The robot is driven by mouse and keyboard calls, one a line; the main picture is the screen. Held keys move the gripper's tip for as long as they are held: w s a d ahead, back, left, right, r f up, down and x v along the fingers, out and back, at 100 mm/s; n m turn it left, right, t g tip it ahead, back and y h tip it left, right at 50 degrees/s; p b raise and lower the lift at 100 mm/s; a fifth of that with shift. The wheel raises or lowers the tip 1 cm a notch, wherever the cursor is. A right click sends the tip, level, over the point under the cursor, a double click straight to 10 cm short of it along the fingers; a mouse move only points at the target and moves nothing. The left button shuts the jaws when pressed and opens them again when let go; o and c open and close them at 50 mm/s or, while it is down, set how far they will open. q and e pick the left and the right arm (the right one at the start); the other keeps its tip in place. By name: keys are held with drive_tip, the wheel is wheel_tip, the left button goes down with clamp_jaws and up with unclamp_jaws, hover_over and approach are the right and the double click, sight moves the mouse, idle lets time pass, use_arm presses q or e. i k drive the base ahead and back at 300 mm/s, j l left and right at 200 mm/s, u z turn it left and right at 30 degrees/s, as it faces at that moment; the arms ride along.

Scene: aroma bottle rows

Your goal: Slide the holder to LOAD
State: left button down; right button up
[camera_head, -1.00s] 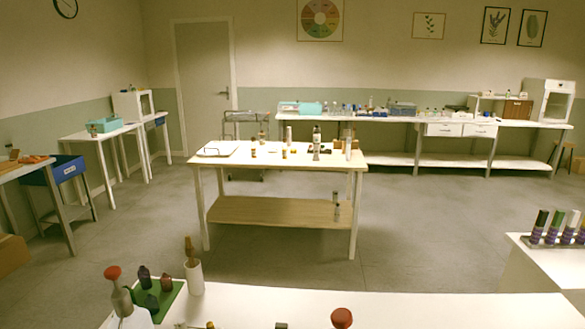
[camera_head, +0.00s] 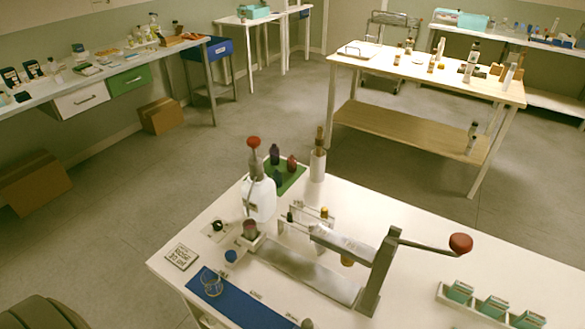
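On the white bench in front of me stands a grey metal lever press (camera_head: 377,272) with a red ball knob (camera_head: 461,243) on its handle, out to the right. A pale metal track (camera_head: 305,270) runs from the press toward the left. At the left end of the track is a small block with a dark reddish cup-like part (camera_head: 250,231), which looks like the holder. Small labels (camera_head: 256,295) lie along the near side of the track; their words are too small to read. Neither of my grippers is in view.
A white pump bottle (camera_head: 258,200) with a red top, a green tray (camera_head: 290,182) of dark bottles and a blue mat (camera_head: 232,303) with a glass beaker (camera_head: 211,283) surround the track's left end. A rack of teal-labelled jars (camera_head: 492,308) stands right. A card (camera_head: 181,257) lies left.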

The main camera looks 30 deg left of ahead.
sight(232, 257)
drive_tip(key=u, duration=1.2)
